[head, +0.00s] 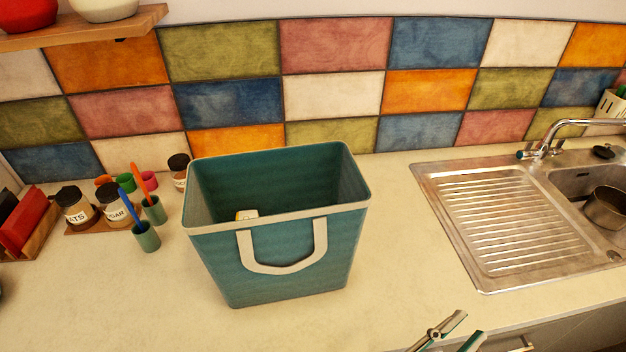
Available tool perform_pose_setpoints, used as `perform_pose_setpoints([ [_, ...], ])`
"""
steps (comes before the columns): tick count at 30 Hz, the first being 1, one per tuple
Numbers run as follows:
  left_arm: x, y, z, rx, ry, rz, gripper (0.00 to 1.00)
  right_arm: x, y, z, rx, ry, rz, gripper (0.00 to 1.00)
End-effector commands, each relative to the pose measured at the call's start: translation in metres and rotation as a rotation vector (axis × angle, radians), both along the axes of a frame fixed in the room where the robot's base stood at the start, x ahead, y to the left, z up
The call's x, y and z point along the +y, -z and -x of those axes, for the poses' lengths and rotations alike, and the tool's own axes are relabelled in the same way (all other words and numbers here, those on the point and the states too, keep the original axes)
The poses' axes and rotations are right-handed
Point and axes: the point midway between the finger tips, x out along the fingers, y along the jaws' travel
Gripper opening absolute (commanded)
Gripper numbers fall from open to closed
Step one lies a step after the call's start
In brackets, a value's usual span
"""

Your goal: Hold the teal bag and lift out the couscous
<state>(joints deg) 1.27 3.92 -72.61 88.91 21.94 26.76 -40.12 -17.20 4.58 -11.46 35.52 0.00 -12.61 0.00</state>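The teal bag (270,262) stands upright and open-topped on the counter, with a pale rim and a pale handle on its front. Inside it, only the top of a small white and yellow item (247,214) shows above the front rim. It may be the couscous, but its label cannot be read and the rest is hidden by the bag's front.
Jars (76,206) and small green cups (146,236) with utensils stand left of the bag. A metal sink (497,214) with a tap (545,142) and a pot (606,207) lies right. A shelf (90,28) hangs upper left. The counter between bag and sink is clear.

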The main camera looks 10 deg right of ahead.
Motion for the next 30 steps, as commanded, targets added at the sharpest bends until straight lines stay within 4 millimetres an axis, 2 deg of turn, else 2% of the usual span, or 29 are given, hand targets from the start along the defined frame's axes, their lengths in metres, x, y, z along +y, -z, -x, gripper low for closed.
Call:
perform_pose_setpoints([
  [1,0.002,-0.025,-0.013,-0.078,0.024,0.022,0.22,0.000,0.000,0.000,0.000,0.000,0.000,1.00],
  [6,0.008,-0.099,-0.032,-0.297,0.124,0.080,0.22,0.000,0.000,0.000,0.000,0.000,0.000,1.00],
  [11,0.014,-0.162,-0.032,-0.501,0.232,0.100,0.22,0.000,0.000,0.000,0.000,0.000,0.000,1.00],
  [15,0.020,-0.208,-0.021,-0.676,0.331,0.089,0.22,0.000,0.000,0.000,0.000,0.000,0.000,1.00],
  [18,0.025,-0.235,-0.009,-0.799,0.401,0.065,0.22,0.000,0.000,0.000,0.000,0.000,0.000,1.00],
  [24,0.034,-0.275,0.019,-1.035,0.530,-0.026,0.22,0.000,0.000,0.000,0.000,0.000,0.000,1.00],
  [27,0.040,-0.288,0.033,-1.152,0.584,-0.092,0.22,0.000,0.000,0.000,0.000,0.000,0.000,1.00],
  [30,0.044,-0.293,0.045,-1.287,0.637,-0.171,0.22,0.000,0.000,0.000,0.000,0.000,0.000,1.00],
])
